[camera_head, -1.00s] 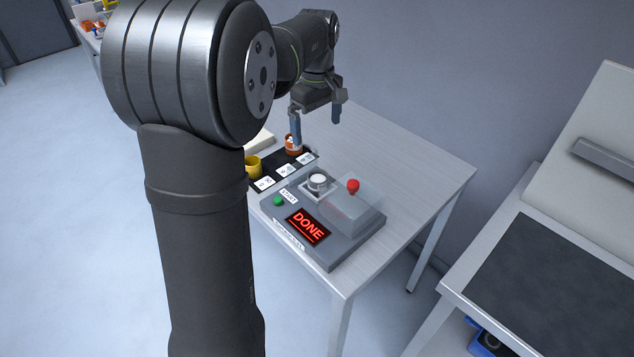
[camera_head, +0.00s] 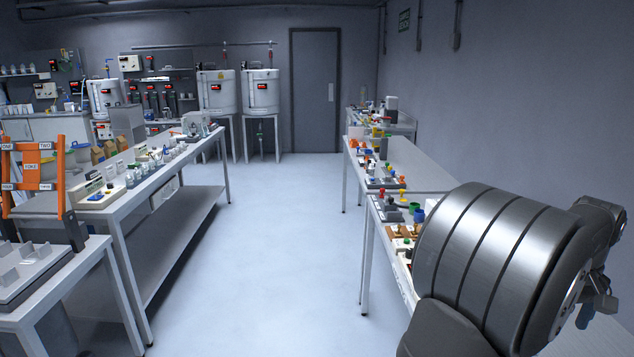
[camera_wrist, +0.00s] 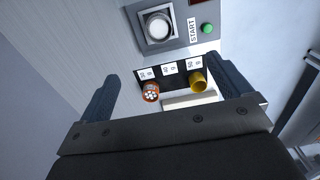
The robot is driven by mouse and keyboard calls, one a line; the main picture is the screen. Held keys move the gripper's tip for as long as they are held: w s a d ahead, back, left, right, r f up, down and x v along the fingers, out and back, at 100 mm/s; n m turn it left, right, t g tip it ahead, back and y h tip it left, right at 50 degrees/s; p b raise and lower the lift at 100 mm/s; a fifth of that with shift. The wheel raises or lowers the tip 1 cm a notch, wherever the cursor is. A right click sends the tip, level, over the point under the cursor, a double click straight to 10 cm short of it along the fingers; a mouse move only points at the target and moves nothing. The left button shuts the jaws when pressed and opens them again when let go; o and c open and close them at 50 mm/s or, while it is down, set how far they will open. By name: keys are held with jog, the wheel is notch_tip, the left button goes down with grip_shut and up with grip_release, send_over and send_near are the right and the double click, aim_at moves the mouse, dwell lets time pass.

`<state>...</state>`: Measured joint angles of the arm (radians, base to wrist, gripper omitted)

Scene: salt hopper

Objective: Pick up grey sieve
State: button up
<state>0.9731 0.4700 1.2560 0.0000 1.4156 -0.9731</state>
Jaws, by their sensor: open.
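I cannot make out a grey sieve for certain in any view. My gripper (camera_wrist: 160,88) is open and empty in the wrist view, its two dark blue-grey fingers wide apart. Between and beyond the fingers, an orange cup (camera_wrist: 151,92) with white contents and a yellow cup (camera_wrist: 197,82) stand by a dark strip with white cards (camera_wrist: 169,69). Neither cup is gripped.
A grey device (camera_wrist: 186,36) with a round white-topped part and a green START button (camera_wrist: 207,28) lies beyond the cups. In the head view, a right bench (camera_head: 425,178) and left bench (camera_head: 160,180) carry many small items. The floor (camera_head: 275,240) between them is clear.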

jog(key=c, duration=0.3)
